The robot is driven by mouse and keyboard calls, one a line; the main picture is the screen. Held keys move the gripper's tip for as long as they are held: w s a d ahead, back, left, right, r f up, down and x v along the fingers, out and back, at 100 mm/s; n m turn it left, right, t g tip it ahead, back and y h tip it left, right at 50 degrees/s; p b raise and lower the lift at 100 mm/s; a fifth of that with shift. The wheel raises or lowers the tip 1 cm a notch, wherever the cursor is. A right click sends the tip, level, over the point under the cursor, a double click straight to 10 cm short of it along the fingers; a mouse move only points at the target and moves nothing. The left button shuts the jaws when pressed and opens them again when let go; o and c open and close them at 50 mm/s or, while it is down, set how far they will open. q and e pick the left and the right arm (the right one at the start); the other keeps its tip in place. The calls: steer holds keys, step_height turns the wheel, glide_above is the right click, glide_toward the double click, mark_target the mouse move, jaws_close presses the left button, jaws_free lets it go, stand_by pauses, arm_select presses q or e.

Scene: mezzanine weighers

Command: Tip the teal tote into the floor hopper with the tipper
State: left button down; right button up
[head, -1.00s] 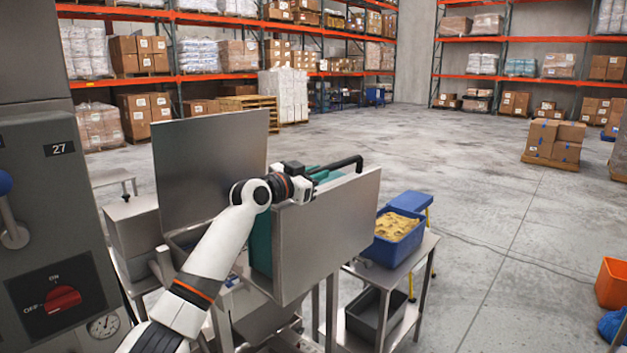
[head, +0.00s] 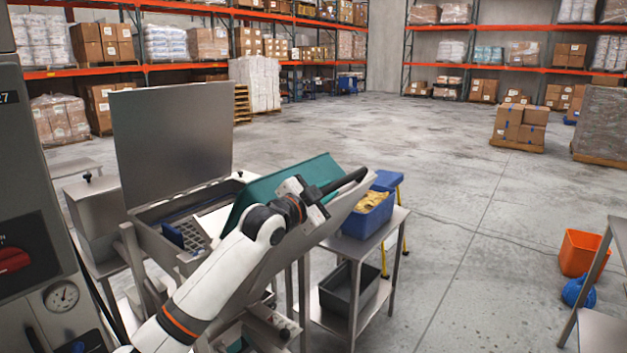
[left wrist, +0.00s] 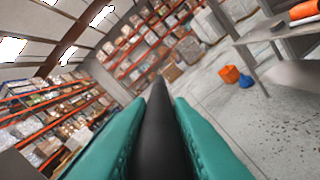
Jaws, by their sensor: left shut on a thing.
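The teal tote (head: 272,190) sits in the steel tipper (head: 345,207), tilted, its near side partly hidden by my left arm. The floor hopper (head: 150,217) is a steel box with a raised lid panel (head: 172,140) and a grate in its opening, just left of the tote. My left gripper (head: 322,190) is shut on the tipper's black handle bar (head: 345,181). In the left wrist view the bar (left wrist: 158,120) runs between the teal finger pads of my left gripper (left wrist: 160,145). The tote's contents cannot be seen. My right gripper is not in view.
A blue bin (head: 367,222) of yellowish material stands on a steel table right of the tipper, with a grey bin (head: 348,287) below. An orange bucket (head: 582,252) and a blue round thing (head: 578,291) are on the floor at right. Open floor lies between.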

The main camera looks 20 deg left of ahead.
arm_select(q)
steer(key=d+f+m+b, duration=0.2)
steer(key=f+m+b, duration=0.4)
steer(key=f, duration=1.2)
steer(key=s+d+f+m+b, duration=0.1)
steer(key=f+m+b, duration=0.5)
steer(key=f+b, duration=0.6)
step_height(320, 180, down, 7)
steer(key=shift+s+d+r, duration=0.1)
steer(key=shift+s+d, duration=0.1)
steer(key=shift+d, duration=0.2)
steer(key=shift+f, duration=0.2)
steer(key=c, duration=1.7)
jaws_free()
steer(key=o, duration=0.4)
steer(key=shift+a, duration=0.15)
steer(key=shift+r, duration=0.15)
